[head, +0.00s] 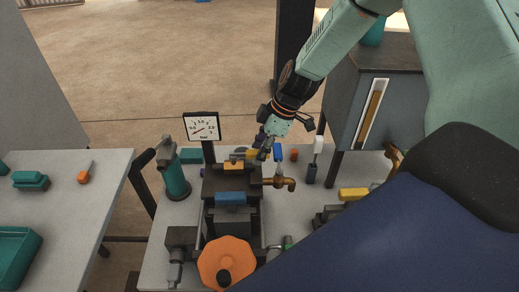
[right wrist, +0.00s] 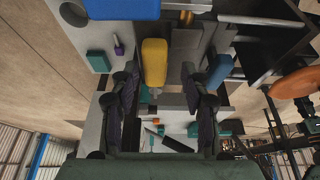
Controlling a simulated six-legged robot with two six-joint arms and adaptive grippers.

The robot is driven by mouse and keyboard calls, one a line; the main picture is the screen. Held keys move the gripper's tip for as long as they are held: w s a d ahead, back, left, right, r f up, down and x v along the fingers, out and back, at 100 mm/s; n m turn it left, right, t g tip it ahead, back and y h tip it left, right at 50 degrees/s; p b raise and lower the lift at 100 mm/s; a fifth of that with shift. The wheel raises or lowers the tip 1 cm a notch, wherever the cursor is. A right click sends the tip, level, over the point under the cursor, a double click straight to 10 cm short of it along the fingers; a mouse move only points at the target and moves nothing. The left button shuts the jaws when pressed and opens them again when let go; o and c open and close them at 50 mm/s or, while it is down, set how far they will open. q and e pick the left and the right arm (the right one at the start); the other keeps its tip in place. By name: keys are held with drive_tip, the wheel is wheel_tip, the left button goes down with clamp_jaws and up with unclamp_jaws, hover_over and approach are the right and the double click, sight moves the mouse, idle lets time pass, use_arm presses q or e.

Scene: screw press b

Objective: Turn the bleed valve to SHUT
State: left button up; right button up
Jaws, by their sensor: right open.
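A brass tap (head: 280,183) with a blue lever (head: 278,152) stands at the right side of the screw press; it looks like the bleed valve, but no label is readable. The blue lever fills the top of the right wrist view (right wrist: 120,8). My right gripper (head: 262,149) is open above the back of the press. A yellow handle (right wrist: 155,62) shows between its two spread fingers in the right wrist view. I cannot tell whether the fingers touch it. In the head view the yellow handle (head: 251,154) is partly hidden by the fingers. My left gripper is not in view.
The press has an orange handwheel (head: 226,262), a blue block (head: 230,198) and a gauge (head: 203,127). A green bottle-like item (head: 174,178) stands left of it. A grey cabinet (head: 372,110) stands at the right. A left table (head: 75,195) holds small items.

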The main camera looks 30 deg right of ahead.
drive_tip(key=shift+w+a, duration=0.1)
drive_tip(key=shift+w+d+f, duration=0.1)
drive_tip(key=shift+d+f, duration=0.1)
drive_tip(key=shift+d, duration=0.35)
drive_tip(key=shift+c, duration=0.4)
drive_tip(key=shift+d, duration=0.3)
drive_tip(key=shift+c, duration=1.5)
drive_tip(key=shift+a+r, duration=0.15)
drive_tip(key=shift+a, duration=0.45)
drive_tip(key=c, duration=0.5)
clamp_jaws()
drive_tip(key=shift+d, duration=0.2)
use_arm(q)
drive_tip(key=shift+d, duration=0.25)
use_arm(e)
drive_tip(key=shift+a, duration=0.1)
